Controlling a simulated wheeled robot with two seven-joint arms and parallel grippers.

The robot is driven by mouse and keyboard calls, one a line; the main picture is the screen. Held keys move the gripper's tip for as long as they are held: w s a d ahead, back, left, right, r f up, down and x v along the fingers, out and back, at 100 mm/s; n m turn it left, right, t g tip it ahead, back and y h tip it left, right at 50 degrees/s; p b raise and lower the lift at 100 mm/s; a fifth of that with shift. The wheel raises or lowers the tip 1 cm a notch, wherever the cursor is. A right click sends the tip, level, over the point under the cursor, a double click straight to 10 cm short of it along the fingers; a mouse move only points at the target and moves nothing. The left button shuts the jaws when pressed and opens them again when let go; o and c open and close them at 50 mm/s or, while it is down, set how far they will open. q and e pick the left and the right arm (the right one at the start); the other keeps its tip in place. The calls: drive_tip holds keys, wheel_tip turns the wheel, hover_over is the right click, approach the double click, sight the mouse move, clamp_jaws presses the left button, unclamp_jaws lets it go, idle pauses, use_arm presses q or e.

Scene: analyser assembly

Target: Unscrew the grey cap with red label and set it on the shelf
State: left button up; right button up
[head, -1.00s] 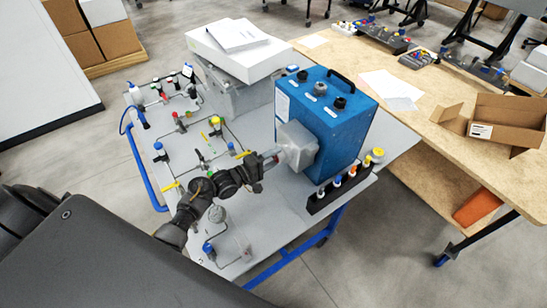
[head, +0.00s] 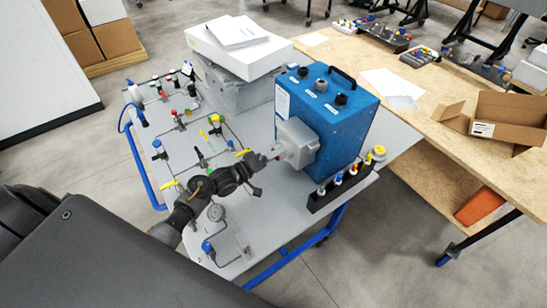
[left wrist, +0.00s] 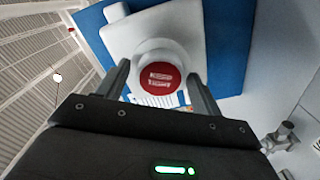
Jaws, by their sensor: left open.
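The cap with a round red label (left wrist: 160,77) faces the camera in the left wrist view. It sits on the grey-white housing (left wrist: 120,35) on the side of the blue analyser box (head: 335,115). My left gripper (head: 272,156) is open in front of the cap. In the left wrist view, its fingers (left wrist: 158,82) stand on either side of the cap, with gaps visible between. In the head view the cap is mostly hidden by the gripper. A low black rack (head: 318,203), possibly the shelf, stands on the cart beside the box and holds several coloured caps.
A wooden table (head: 450,140) with an open carton (head: 510,120) is at right.

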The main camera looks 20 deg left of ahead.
use_arm(q)
drive_tip(key=m+b, duration=0.6)
drive_tip(key=m, duration=1.2)
drive_tip(key=shift+c, duration=0.5)
